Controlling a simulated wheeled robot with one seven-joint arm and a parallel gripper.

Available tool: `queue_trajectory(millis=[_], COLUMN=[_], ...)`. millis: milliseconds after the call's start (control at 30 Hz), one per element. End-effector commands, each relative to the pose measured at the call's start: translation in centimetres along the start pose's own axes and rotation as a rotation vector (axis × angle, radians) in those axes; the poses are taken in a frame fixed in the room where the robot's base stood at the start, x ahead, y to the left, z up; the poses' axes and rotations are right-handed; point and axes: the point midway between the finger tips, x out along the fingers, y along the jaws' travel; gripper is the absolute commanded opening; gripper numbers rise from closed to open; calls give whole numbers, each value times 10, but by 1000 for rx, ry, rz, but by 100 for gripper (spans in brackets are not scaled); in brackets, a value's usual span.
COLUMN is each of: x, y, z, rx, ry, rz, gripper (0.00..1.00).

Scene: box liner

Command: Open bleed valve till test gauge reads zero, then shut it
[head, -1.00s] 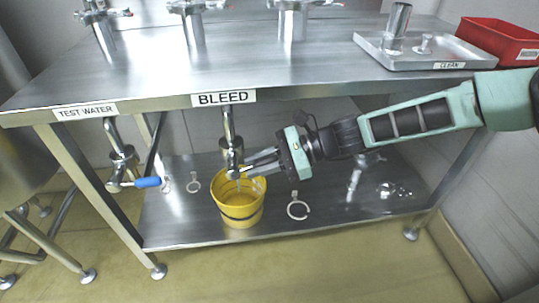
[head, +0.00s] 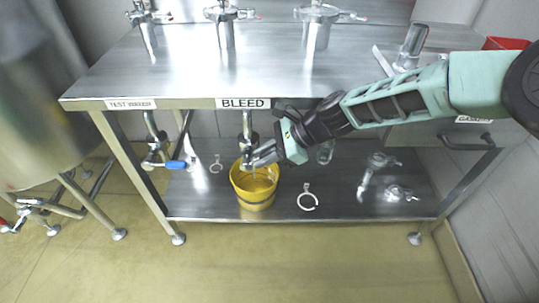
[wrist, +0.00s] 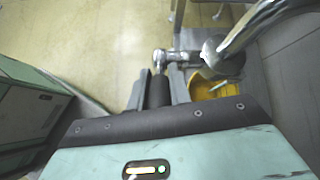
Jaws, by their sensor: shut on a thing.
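The bleed valve (head: 247,128) hangs on a pipe under the bench edge, below the BLEED label (head: 243,103). It also shows in the wrist view (wrist: 222,62), with a bright metal stem running left to a black handle (wrist: 159,90). My gripper (head: 260,156) reaches the valve from the right. In the wrist view my gripper (wrist: 158,88) has one finger on each side of the black handle and is shut on it. I cannot tell how far the valve is turned. I cannot make out a test gauge or its reading.
A yellow bucket (head: 253,203) stands on the lower shelf (head: 345,206) beneath the valve. A blue-handled valve (head: 174,164) hangs to the left under the TEST WATER label. Ring clamps (head: 308,201) and metal fittings (head: 378,160) lie on the shelf. The floor in front is clear.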

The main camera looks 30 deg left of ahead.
Motion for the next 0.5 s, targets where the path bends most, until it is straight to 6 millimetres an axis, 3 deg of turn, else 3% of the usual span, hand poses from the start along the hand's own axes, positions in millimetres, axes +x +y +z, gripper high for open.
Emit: queue_trajectory(millis=[300,333,400,500], x=[0,0,0,0], y=[0,0,0,0], z=[-1,-1,-1,-1], rx=[1,1,1,1], ry=[2,2,2,1], rz=[2,2,2,1], gripper=[0,25,41,41])
